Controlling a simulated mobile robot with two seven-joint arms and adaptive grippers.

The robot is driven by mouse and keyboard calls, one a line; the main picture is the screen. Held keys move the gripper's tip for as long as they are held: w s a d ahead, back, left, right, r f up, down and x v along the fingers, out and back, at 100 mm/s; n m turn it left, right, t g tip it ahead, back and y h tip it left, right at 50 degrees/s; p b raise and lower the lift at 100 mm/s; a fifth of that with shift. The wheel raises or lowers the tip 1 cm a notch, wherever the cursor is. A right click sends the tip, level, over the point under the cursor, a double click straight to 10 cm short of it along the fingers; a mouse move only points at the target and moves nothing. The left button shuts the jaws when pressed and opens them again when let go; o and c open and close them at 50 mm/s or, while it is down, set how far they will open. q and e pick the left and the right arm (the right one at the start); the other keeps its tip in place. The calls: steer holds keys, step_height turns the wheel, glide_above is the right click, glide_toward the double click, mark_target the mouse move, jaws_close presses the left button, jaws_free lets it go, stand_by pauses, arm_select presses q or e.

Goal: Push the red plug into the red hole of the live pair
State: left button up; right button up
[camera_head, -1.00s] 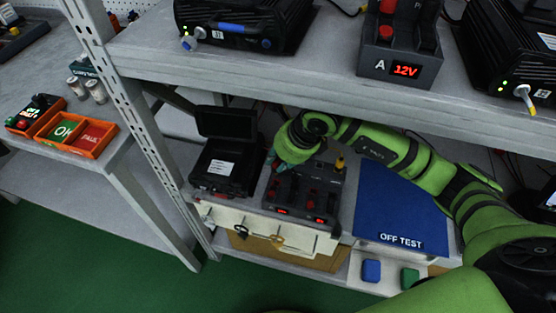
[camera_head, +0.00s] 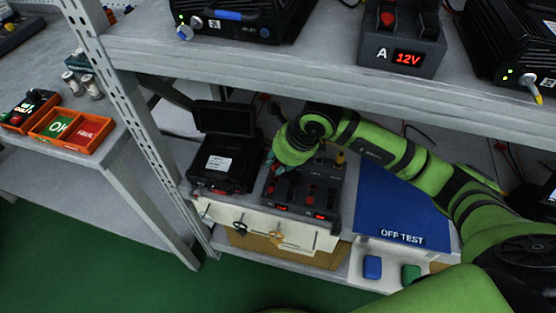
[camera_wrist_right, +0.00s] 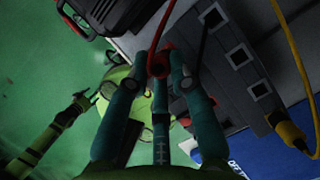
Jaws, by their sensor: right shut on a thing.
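My right gripper comes in from the right in the head view (camera_head: 273,160), over the rear left of a dark supply block (camera_head: 330,190) with red levers and small lit red displays. In the right wrist view its teal fingers (camera_wrist_right: 160,68) are shut on the red plug (camera_wrist_right: 158,60), whose red lead rises from it. The plug is beside the block's edge; the fingers hide its tip. Several pale square openings show on the block there (camera_wrist_right: 223,36). The red hole and the live pair cannot be made out. A small green gripper, apparently my left (camera_wrist_right: 86,101), shows far off; its jaws are unclear.
A yellow plug (camera_head: 340,160) with a yellow cable stands at the block's rear right. An open black case (camera_head: 222,165) is at left, a blue OFF TEST mat (camera_head: 395,205) at right. The upper shelf edge (camera_head: 330,82) overhangs the arm. Keys hang in front.

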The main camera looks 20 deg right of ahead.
arm_select(q)
steer(key=shift+f+b, duration=0.85)
arm_select(e)
steer(key=shift+f, duration=0.35)
stand_by(1.2)
arm_select(q)
steer(key=shift+a, duration=0.15)
stand_by(0.4)
steer(key=shift+f+b, duration=1.05)
arm_select(e)
steer(key=shift+f, duration=0.9)
arm_select(q)
steer(key=shift+w+f+b, duration=0.2)
steer(key=shift+f+b, duration=0.1)
steer(key=shift+f, duration=0.05)
arm_select(e)
steer(key=shift+d+f, duration=0.1)
steer(key=shift+f, duration=0.15)
arm_select(q)
steer(key=shift+o, duration=0.8)
steer(key=shift+f, duration=0.15)
arm_select(e)
steer(key=shift+f, duration=0.15)
arm_select(q)
steer(key=shift+w, duration=0.1)
arm_select(e)
steer(key=o, duration=1)
arm_select(q)
steer(key=shift+d, duration=0.2)
